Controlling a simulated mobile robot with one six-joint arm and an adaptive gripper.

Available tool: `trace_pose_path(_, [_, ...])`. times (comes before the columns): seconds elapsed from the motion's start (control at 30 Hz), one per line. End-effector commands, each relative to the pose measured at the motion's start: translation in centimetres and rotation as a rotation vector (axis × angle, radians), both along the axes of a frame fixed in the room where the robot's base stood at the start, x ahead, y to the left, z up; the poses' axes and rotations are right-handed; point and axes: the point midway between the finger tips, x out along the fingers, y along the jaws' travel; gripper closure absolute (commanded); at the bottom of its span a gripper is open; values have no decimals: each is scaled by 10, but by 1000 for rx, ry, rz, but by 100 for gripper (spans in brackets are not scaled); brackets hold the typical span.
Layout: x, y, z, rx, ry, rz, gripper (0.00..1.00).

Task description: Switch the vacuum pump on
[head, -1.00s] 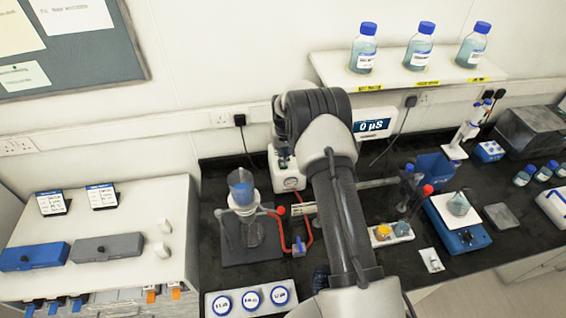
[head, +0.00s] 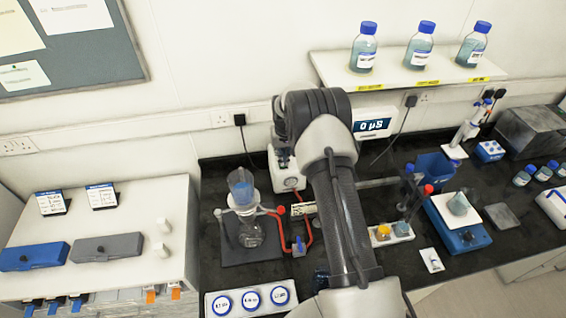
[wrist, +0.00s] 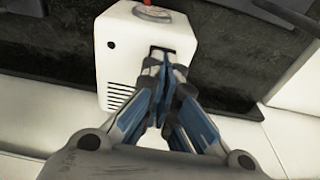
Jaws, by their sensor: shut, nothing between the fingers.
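In the head view my arm hides the gripper's tips.
A filter funnel on a flask (head: 245,215) stands left of my arm, joined to red tubing (head: 284,235). A blue balance (head: 460,228) is at the right. A shelf with several bottles (head: 418,50) hangs above.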

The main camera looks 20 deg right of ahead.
Motion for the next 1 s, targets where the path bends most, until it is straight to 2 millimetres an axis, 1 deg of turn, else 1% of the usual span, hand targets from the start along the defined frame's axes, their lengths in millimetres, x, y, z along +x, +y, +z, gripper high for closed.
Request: trace_pose_path(1.0, [0, 0, -16, 0, 0, 0, 100])
